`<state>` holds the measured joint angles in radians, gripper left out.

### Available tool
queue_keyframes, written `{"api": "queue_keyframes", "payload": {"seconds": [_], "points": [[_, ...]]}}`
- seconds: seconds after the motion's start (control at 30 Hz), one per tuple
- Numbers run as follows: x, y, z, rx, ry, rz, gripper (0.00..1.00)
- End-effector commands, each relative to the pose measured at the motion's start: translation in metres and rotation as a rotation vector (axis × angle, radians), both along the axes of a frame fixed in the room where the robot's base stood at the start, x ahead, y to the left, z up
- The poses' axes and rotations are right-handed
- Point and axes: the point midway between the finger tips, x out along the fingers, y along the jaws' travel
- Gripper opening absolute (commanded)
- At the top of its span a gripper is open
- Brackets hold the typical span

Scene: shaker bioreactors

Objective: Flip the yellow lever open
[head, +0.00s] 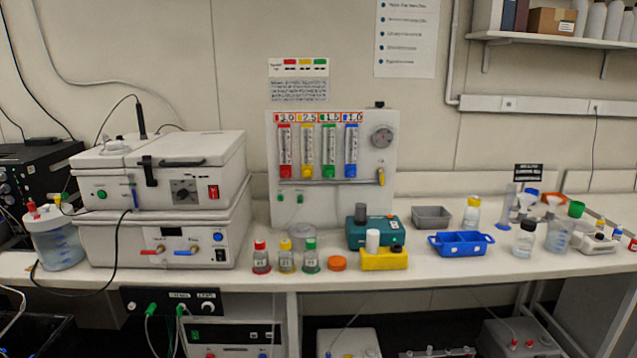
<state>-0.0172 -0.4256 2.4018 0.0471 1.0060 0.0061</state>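My gripper is not in view.
The panel holds several coloured flow tubes (328,146). In front stand a teal device (372,233), a yellow block (384,259) and capped bottles (286,256). A blue tray (461,243) and grey bin (431,217) are to the right. Some bench front (420,278) is clear.

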Motion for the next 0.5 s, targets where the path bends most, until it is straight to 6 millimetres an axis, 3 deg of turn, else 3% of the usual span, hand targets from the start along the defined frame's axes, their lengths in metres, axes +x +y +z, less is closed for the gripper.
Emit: {"api": "queue_keyframes", "payload": {"seconds": [0.13, 0.4, 0.5], "points": [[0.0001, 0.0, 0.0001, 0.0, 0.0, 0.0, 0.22], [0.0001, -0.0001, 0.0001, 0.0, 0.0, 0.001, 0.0], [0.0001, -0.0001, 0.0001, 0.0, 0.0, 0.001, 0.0]]}}
